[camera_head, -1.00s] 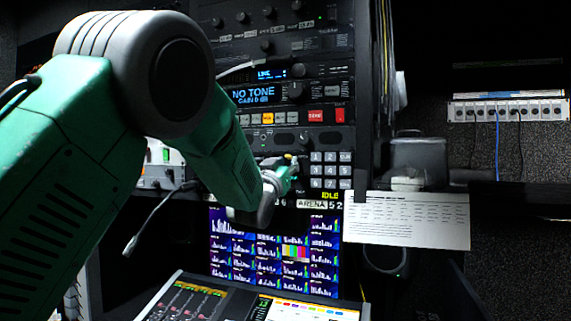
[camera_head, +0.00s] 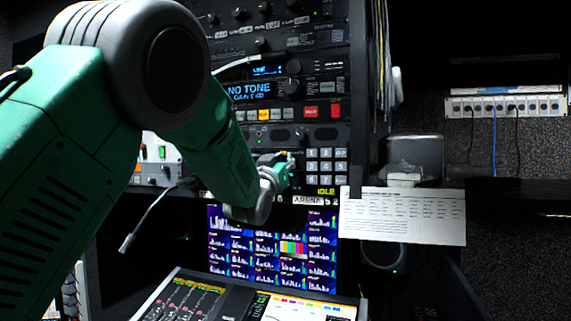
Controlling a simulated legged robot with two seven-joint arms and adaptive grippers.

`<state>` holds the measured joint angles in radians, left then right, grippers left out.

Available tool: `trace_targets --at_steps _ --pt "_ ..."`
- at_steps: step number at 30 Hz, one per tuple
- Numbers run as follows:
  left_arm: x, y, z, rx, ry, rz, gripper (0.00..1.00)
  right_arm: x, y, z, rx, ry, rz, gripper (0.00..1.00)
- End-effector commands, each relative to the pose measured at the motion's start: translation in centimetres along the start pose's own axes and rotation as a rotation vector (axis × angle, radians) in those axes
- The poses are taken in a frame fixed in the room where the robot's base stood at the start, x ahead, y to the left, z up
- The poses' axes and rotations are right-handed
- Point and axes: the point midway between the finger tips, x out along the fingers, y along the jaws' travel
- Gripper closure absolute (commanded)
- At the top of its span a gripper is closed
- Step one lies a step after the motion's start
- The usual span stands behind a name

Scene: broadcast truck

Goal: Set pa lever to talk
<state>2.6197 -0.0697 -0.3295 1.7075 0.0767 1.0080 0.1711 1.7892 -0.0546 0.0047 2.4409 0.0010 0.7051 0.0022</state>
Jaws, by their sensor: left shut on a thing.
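My left gripper (camera_head: 284,168) is at the rack panel just left of the keypad (camera_head: 326,167). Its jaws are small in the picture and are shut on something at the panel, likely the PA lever. The lever itself is hidden behind the gripper and wrist, so its position cannot be read. The panel's small screen below the keypad reads IDLE (camera_head: 326,191), with the label ARENA beside it. My right gripper is not in view.
A rack of audio units (camera_head: 275,90) rises above the gripper. A multi-picture monitor (camera_head: 270,245) and a mixing console (camera_head: 250,298) are below. A paper sheet (camera_head: 403,214) hangs at the right, under a grey container (camera_head: 414,152).

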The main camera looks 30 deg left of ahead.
Motion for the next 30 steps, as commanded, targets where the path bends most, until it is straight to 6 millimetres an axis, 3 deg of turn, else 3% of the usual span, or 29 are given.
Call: trace_targets --at_steps 1,16,17,26,30 --pt "0.2 -0.1 -0.9 -0.001 0.019 -0.002 1.0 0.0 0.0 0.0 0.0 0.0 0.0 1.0" --pt "0.2 -0.2 -1.1 -0.001 0.023 -0.003 1.0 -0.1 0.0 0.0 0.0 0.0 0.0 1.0" --pt "0.2 -0.2 -1.1 -0.001 0.023 -0.003 0.78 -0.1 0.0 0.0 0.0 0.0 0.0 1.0" --pt "0.2 0.0 -0.2 -0.001 0.008 -0.002 0.78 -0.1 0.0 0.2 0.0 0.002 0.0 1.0" --pt "-1.0 0.0 0.0 -0.001 0.005 -0.001 0.78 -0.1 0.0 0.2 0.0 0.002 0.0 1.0"
